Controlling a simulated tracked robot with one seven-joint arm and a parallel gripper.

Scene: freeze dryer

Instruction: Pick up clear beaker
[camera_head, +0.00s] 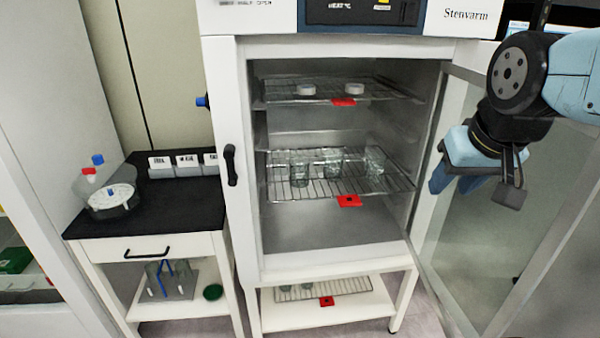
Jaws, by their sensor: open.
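Several clear beakers stand on the middle wire shelf (320,191) inside the open cabinet. One clear beaker (299,170) is at the left, another clear beaker (333,161) is in the middle and a third clear beaker (374,161) is at the right. All look upright and empty. My gripper (457,183) is at the right, in front of the open glass door, apart from the beakers and to their right. It is open, with nothing seen between its fingers.
The open door (470,240) stands at the right, near my arm. An upper shelf (385,88) holds two white dishes. A rack (350,285) with glassware lies below the cabinet. A black-topped cart (150,215) stands left.

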